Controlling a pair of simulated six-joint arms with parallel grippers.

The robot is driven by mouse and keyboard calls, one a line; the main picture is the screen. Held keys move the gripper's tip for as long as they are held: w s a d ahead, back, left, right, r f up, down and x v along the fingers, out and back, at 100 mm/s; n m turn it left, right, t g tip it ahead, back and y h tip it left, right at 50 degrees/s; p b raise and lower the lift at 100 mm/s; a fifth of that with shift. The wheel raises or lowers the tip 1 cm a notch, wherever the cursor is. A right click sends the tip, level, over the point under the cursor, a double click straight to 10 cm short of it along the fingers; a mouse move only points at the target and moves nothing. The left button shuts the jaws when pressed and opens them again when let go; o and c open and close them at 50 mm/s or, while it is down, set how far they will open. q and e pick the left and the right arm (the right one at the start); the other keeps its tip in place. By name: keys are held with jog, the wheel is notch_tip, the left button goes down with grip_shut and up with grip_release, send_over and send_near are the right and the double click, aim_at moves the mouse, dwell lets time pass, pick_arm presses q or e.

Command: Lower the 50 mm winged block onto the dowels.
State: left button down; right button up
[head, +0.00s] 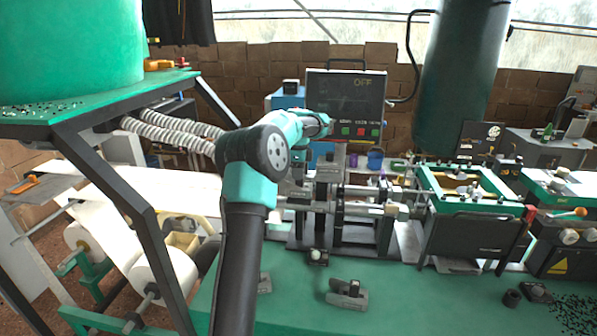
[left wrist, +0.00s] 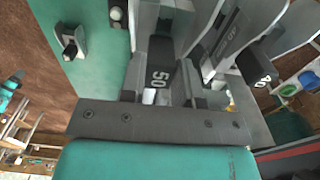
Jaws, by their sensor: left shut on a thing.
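The 50 mm winged block (left wrist: 160,76), dark with a white "50" on it, shows in the left wrist view just beyond my gripper's base. My left gripper (left wrist: 160,97) is shut on it. In the head view the left gripper (head: 299,190) is beside the machine's grey uprights and partly hidden by my own arm. The block cannot be told apart clearly there. I cannot make out the dowels, nor whether the block touches them. My right gripper is not in view.
A machine with silver rods (head: 372,191) stands on the green table (head: 300,295). Another dark numbered block (left wrist: 262,72) shows in the left wrist view. A small grey part (head: 347,294) lies in front. A green-framed unit (head: 470,190) stands right. The front table is mostly clear.

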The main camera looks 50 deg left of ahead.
pick_arm(q)
jog(key=shift+f, duration=0.9)
jog(key=c, duration=0.8)
grip_release()
jog(key=shift+r, duration=0.1)
jog(key=shift+r, duration=2.65)
